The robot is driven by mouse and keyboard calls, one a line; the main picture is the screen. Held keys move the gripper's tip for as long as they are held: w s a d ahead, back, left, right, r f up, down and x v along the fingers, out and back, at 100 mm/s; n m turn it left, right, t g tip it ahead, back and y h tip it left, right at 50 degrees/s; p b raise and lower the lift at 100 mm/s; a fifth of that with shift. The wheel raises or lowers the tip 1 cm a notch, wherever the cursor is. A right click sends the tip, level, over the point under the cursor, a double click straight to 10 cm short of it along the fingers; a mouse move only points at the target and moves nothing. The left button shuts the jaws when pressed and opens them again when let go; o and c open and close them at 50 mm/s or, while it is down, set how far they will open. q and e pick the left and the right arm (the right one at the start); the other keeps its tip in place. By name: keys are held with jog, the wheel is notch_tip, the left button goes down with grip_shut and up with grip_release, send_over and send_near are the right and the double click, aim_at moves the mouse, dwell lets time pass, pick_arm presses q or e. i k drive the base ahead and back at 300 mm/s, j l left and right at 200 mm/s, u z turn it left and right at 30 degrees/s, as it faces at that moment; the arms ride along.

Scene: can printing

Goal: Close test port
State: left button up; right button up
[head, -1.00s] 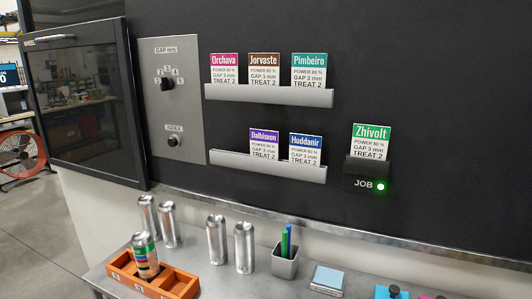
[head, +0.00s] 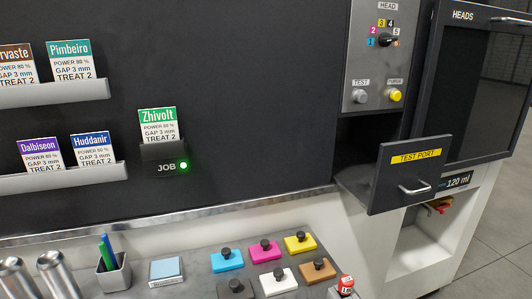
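The test port (head: 408,172) is a dark drawer with a yellow "TEST PORT" label, at the right in the head view. It stands pulled out from the machine, with a dark opening behind its front panel. A silver handle (head: 415,189) is on its front. The inside of the drawer is mostly hidden by the front panel. Neither of my grippers shows in the head view.
Above the port is a grey panel (head: 372,60) with a HEAD knob and two buttons. A dark HEADS door (head: 470,90) is right of it. The shelf below holds coloured blocks (head: 265,250), a pen cup (head: 113,272) and cans (head: 55,275).

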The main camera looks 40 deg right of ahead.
aim_at(408, 172)
jog(key=z, duration=2.25)
